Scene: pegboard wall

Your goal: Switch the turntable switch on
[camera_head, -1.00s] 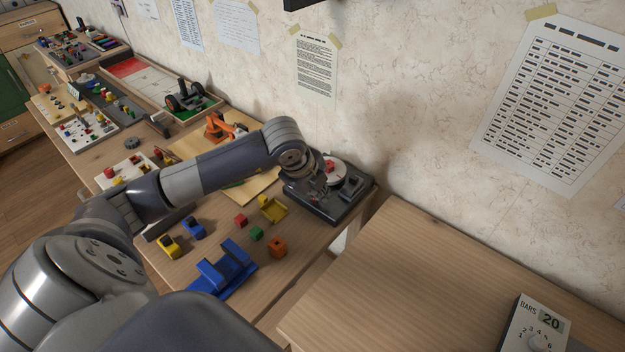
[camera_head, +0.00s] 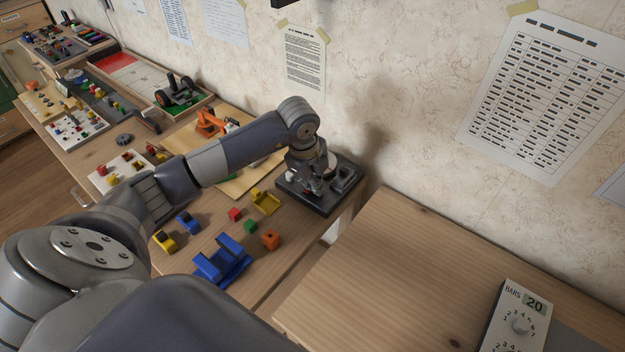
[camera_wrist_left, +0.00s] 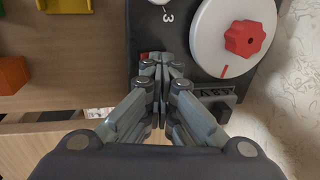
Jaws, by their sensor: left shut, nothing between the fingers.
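The turntable (camera_head: 318,205) is a dark grey box near the wall at the right end of the long table. In the left wrist view it shows a white disc (camera_wrist_left: 212,55) with a red lobed knob (camera_wrist_left: 245,38), and a black slider (camera_wrist_left: 222,111) in a slotted panel. A small red part (camera_wrist_left: 145,56), possibly the switch, shows right beside my left fingertips. My left gripper (camera_wrist_left: 162,64) is shut and empty, pointing down at the turntable; I cannot tell whether it touches. In the head view the gripper (camera_head: 318,186) hides much of the disc. My right gripper is not in view.
A yellow piece (camera_head: 265,202), small blocks and a blue holder (camera_head: 222,262) lie left of and in front of the turntable. The wall rises close behind it.

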